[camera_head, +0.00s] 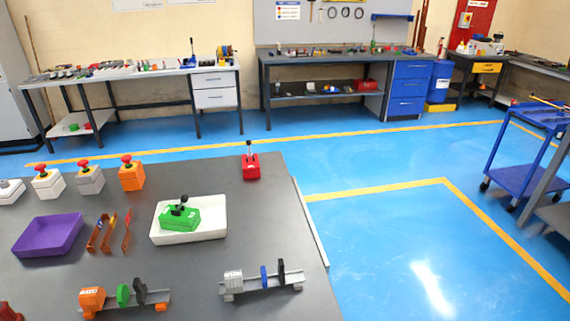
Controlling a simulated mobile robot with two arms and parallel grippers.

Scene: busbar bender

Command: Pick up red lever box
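The red lever box (251,167) stands upright near the far right corner of the dark grey table (215,270). Its black lever points up from the top. Nothing touches it, and clear table surface lies around it. Neither of my grippers shows in the head view.
A green lever box (180,218) sits in a white tray (213,230). A purple tray (48,235), copper-coloured bars (108,232), several button boxes including an orange one (131,176), and two rail assemblies (262,280) share the table. Blue floor (400,230) is open to the right.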

